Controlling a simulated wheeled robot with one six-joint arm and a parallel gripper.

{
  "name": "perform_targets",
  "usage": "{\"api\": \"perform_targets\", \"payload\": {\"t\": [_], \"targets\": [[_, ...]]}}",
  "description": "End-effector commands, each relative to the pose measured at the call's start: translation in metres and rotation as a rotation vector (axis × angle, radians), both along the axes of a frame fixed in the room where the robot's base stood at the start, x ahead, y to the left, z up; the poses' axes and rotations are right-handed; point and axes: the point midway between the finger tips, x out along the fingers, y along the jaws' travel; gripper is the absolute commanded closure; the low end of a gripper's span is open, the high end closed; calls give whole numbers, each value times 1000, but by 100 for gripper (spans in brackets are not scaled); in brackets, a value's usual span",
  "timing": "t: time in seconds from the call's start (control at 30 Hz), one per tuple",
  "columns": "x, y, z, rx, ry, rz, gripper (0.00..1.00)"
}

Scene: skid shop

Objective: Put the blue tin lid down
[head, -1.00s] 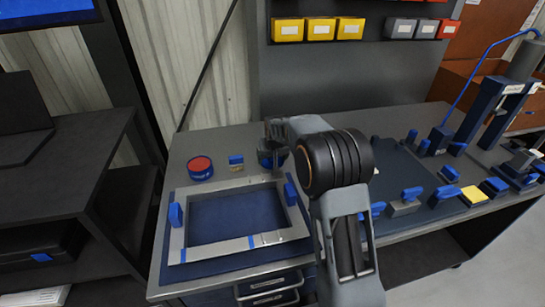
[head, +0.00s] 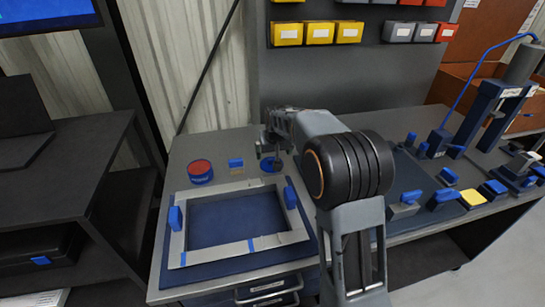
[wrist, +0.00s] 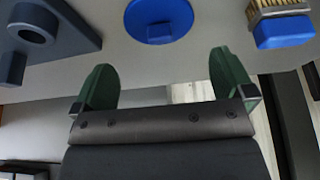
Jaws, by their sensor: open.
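The blue tin lid (head: 268,168) lies on the grey bench top, behind the right rear corner of the metal frame. In the wrist view the lid (wrist: 158,24) is a flat blue disc with a small square knob, just beyond my fingertips. My gripper (wrist: 162,62) is open, with two green fingers spread apart and nothing between them. In the head view my gripper (head: 273,152) is above the lid and partly covers it. The lid is apart from the fingers.
A blue tin with a red top (head: 200,171) and a small blue-handled brush (head: 236,163) stand left of the lid. A metal frame (head: 178,240) with blue clamps lies in front. A dark holed block (wrist: 40,22) shows in the wrist view. Blue-handled tools (head: 405,205) stand right.

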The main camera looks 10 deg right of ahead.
Motion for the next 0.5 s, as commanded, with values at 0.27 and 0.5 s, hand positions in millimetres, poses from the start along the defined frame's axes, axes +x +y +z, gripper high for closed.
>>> {"api": "perform_targets", "payload": {"t": [0.27,0.5], "targets": [[-17,0,41,0,-1,0,0],[-45,0,60,0,9,-1,0]]}}
